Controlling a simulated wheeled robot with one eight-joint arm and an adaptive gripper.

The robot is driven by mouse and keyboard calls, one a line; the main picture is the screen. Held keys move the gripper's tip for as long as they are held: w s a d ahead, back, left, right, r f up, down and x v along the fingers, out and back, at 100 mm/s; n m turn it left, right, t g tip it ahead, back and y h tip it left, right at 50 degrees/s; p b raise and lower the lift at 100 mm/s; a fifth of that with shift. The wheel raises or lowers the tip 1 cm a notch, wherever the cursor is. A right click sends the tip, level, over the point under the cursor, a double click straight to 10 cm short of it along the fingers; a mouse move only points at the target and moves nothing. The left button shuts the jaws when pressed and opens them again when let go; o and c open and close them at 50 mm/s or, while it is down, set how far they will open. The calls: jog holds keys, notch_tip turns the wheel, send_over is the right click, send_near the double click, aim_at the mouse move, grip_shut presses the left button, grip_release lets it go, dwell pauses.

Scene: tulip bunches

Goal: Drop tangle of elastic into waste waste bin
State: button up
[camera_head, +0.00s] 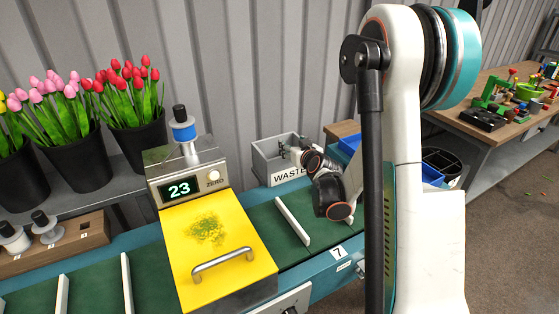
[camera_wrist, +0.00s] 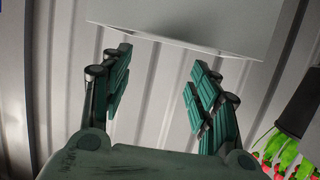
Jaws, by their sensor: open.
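The grey waste bin (camera_head: 268,171), labelled WASTE, stands behind the green conveyor against the corrugated wall. My gripper (camera_head: 283,149) is at the bin's right side, its fingers reaching over the opening. In the wrist view my gripper (camera_wrist: 163,62) is open, with nothing visible between its green pads. A pale grey surface, probably the bin (camera_wrist: 195,22), lies beyond the fingertips in that view. No tangle of elastic shows in either view. The inside of the bin is mostly hidden.
A yellow-topped scale (camera_head: 190,275) reading 23 stands left of the bin. White dividers (camera_head: 293,221) cross the green belt. Black buckets of tulips (camera_head: 141,139) stand at the left. A blue container (camera_head: 350,144) is partly hidden behind my arm.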

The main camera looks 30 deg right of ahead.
jog(key=v, duration=0.5)
dwell(0.3)
